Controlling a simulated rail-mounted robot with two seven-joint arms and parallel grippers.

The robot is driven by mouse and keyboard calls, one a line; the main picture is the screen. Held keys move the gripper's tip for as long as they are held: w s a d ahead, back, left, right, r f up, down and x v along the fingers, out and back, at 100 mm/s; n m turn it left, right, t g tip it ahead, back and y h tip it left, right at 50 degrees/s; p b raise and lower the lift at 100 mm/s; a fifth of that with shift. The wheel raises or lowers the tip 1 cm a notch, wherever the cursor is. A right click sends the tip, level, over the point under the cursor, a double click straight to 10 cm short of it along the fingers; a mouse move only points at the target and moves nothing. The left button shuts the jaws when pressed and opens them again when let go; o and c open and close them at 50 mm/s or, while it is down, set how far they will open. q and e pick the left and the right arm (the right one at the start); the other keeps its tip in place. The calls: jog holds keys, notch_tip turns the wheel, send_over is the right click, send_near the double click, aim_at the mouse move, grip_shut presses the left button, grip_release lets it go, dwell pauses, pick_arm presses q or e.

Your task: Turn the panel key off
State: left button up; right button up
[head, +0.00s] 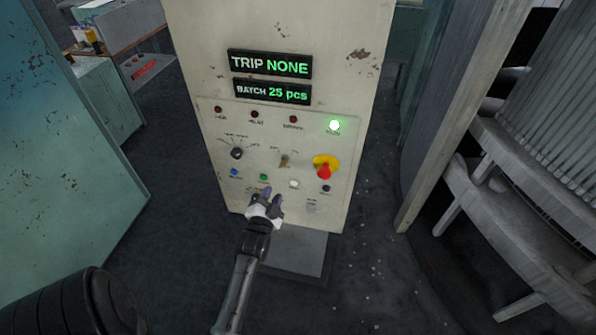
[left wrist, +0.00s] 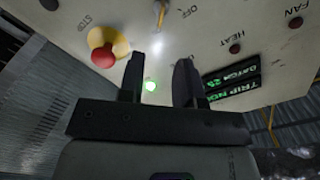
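The panel key (head: 284,160) is a small brass-coloured piece in the middle of the beige control panel (head: 225,115), with small labels beside it. It looks roughly upright; its exact turn is too small to tell. In the left wrist view the key (left wrist: 162,13) shows at the top edge, partly cut off, near the word OFF. My left gripper (head: 267,193) is in front of the panel, below and left of the key in the head view. Its two fingers (left wrist: 160,82) are apart with nothing between them. My right gripper is in neither view.
A red stop button on a yellow base (head: 325,166) sits right of the key. A black selector knob (head: 237,153) is on the left, with several small buttons below. A green lamp (head: 334,126) is lit. Displays read TRIP NONE (head: 270,64) and BATCH 25 pcs (head: 272,92).

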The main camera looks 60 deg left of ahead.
aim_at(283, 165)
pick_arm(q)
jog(key=shift+p+x, duration=1.05)
jog(key=shift+x, duration=5.45)
grip_shut()
jog(key=shift+r, duration=0.1)
